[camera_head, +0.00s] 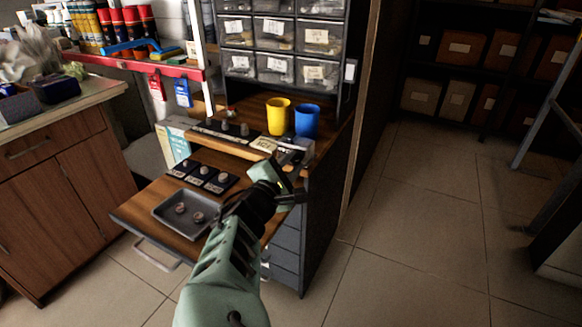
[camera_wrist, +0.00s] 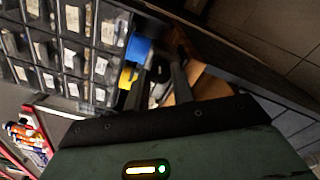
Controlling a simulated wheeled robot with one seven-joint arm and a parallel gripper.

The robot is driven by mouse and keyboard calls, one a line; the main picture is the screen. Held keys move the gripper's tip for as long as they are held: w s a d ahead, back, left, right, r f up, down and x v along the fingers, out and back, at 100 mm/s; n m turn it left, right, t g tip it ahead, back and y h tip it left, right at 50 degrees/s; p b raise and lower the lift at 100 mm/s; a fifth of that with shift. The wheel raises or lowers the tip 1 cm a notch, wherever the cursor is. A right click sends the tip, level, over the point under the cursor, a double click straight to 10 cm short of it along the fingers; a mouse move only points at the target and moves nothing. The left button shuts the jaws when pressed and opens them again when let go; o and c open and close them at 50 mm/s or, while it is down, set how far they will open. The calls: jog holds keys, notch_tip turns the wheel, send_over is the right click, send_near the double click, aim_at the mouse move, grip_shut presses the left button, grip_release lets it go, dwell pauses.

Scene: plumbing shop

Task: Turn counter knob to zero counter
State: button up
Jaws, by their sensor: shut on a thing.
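The counter (camera_head: 291,149) is a small grey device with a pale label on the wooden bench, in front of the yellow and blue cups. My gripper (camera_head: 285,168) reaches up to its front right side in the head view and covers part of it. In the wrist view my two dark fingers (camera_wrist: 161,84) stand close together, with a small grey-white part of the counter (camera_wrist: 157,93) showing between them. My gripper is shut on the counter's knob. The knob itself and the counter's digits are hidden or too small to read.
The yellow cup (camera_head: 278,116) and blue cup (camera_head: 306,120) stand just behind. A grey tray (camera_head: 160,213) with small round parts lies on the pulled-out board (camera_head: 130,212) at left. Labelled drawers (camera_head: 275,35) rise at the back. The floor at right is clear.

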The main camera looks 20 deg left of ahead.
jog(key=shift+f+m+b, duration=0.1)
jog(key=shift+m+b, duration=0.7)
jog(key=shift+m, duration=1.5)
jog(key=o, duration=1)
